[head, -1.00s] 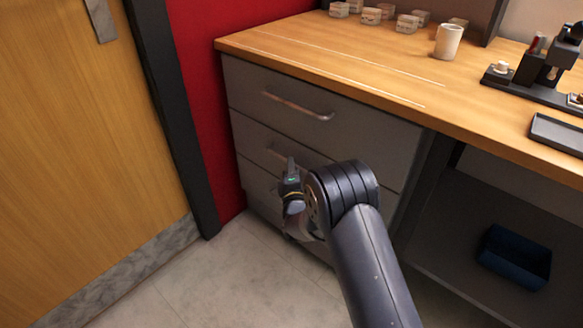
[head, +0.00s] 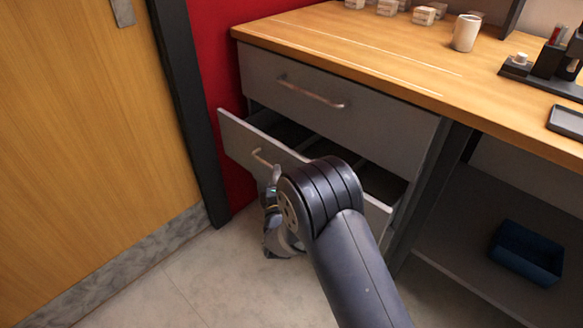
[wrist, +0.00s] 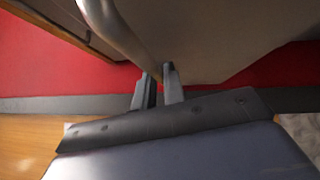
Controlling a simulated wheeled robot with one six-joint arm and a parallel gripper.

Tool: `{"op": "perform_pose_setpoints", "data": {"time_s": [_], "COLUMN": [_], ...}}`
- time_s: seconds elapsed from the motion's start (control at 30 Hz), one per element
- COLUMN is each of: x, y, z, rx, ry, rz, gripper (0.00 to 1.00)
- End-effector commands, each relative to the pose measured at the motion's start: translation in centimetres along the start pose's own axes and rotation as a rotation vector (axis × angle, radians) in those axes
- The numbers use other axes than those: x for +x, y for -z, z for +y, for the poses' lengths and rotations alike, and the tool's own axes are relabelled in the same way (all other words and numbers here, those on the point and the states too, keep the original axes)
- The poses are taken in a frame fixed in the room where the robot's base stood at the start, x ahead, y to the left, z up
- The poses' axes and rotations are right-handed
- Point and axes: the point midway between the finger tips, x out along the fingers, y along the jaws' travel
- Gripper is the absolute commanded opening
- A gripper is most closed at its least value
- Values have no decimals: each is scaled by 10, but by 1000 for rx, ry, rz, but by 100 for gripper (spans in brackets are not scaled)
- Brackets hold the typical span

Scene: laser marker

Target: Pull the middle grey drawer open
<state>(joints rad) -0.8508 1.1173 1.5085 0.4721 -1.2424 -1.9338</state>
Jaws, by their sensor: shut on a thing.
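The middle grey drawer (head: 236,139) stands partly open in the head view, and its dark inside shows behind the front. Its metal bar handle (head: 261,158) shows at the left end; my arm hides the rest. My gripper (head: 275,176) is at the handle, shut on it. In the wrist view the handle (wrist: 118,32) runs down to my two fingertips (wrist: 158,82), with the grey drawer front beside it. The closed top drawer (head: 345,100) has its own bar handle.
The wooden worktop (head: 370,55) above carries a white cup (head: 466,33) and small boxes. A wooden door (head: 85,130) with a dark frame stands at left. A blue bin (head: 526,252) sits under the worktop at right. The floor in front is clear.

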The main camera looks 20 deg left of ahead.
Motion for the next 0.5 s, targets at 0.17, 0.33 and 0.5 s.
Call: {"op": "perform_pose_setpoints", "data": {"time_s": [0.17, 0.33, 0.5], "x": [-34, -67, -97], "y": [36, 68, 98], "z": [8, 18, 26], "rx": [-1, -1, -1], "ry": [2, 1, 1], "rz": [8, 10, 9], "gripper": [0, 0, 0]}}
